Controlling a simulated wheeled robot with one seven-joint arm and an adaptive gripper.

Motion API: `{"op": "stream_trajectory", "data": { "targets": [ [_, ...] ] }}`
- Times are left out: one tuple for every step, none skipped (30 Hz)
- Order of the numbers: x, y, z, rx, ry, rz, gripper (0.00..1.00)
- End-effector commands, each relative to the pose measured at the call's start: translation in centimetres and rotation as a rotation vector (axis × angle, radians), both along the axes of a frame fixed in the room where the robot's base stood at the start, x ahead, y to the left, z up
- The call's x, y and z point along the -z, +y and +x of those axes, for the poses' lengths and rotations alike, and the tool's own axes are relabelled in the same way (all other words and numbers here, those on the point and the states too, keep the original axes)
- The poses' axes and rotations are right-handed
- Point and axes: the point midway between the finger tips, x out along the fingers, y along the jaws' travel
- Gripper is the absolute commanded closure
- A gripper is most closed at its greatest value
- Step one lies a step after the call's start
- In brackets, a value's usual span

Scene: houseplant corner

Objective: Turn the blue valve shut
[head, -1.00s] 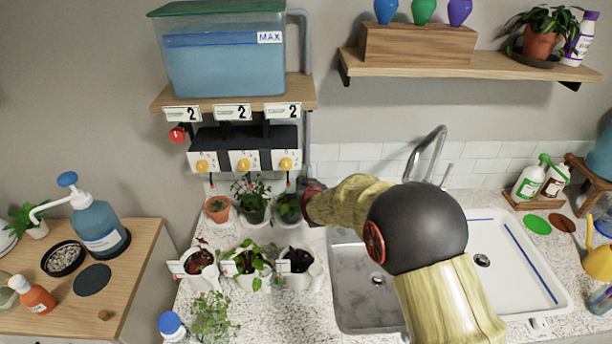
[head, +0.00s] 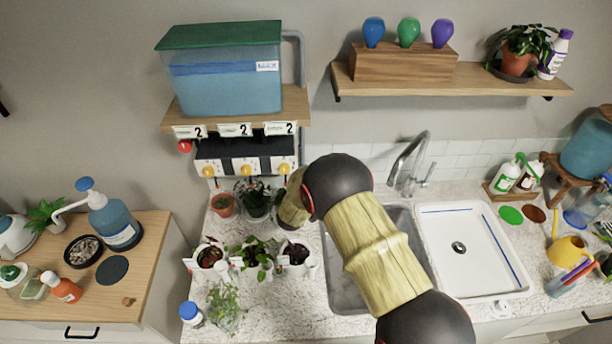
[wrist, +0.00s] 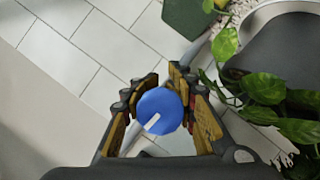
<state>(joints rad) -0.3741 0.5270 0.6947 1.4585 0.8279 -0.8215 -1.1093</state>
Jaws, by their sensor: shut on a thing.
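The blue valve (wrist: 160,103) is a round knob with a white pointer line, in the middle of the wrist view. My gripper (wrist: 162,112) is shut on it, with one finger on each side. The white line slants toward the lower left, roughly along the grey pipe (wrist: 196,49) behind the knob. In the head view my arm reaches to the counter by the potted plants, and it hides the gripper and the valve.
Leaves (wrist: 265,85) hang close to the right finger. Small potted plants (head: 222,205) stand on the counter (head: 265,310) left of my arm. A water tank (head: 222,85) sits on a shelf above. The sink (head: 345,290) lies right of the plants.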

Motion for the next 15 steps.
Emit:
{"op": "stream_trajectory", "data": {
  "targets": [
    [-0.73, 0.21, 0.3, -0.002, -0.01, -0.021, 1.0],
    [-0.74, 0.22, 0.31, -0.003, -0.01, -0.035, 1.0],
    [-0.8, 0.21, 0.34, -0.003, -0.011, -0.051, 1.0],
    [-0.81, 0.21, 0.34, -0.003, -0.011, -0.063, 1.0],
    [-0.8, 0.2, 0.34, -0.004, -0.012, -0.073, 1.0],
    [-0.79, 0.2, 0.35, -0.003, -0.012, -0.083, 1.0],
    [-0.81, 0.19, 0.36, -0.004, -0.012, -0.091, 1.0],
    [-0.85, 0.18, 0.37, -0.003, -0.012, -0.098, 1.0],
    [-0.89, 0.17, 0.4, -0.003, -0.014, -0.105, 1.0],
    [-0.91, 0.17, 0.41, -0.003, -0.014, -0.11, 1.0],
    [-0.93, 0.17, 0.42, -0.003, -0.015, -0.113, 1.0],
    [-0.94, 0.17, 0.43, -0.004, -0.015, -0.116, 1.0],
    [-0.94, 0.18, 0.44, -0.004, -0.015, -0.119, 1.0],
    [-0.95, 0.18, 0.45, -0.004, -0.015, -0.121, 1.0],
    [-0.96, 0.18, 0.46, -0.004, -0.015, -0.122, 1.0]
  ]
}}
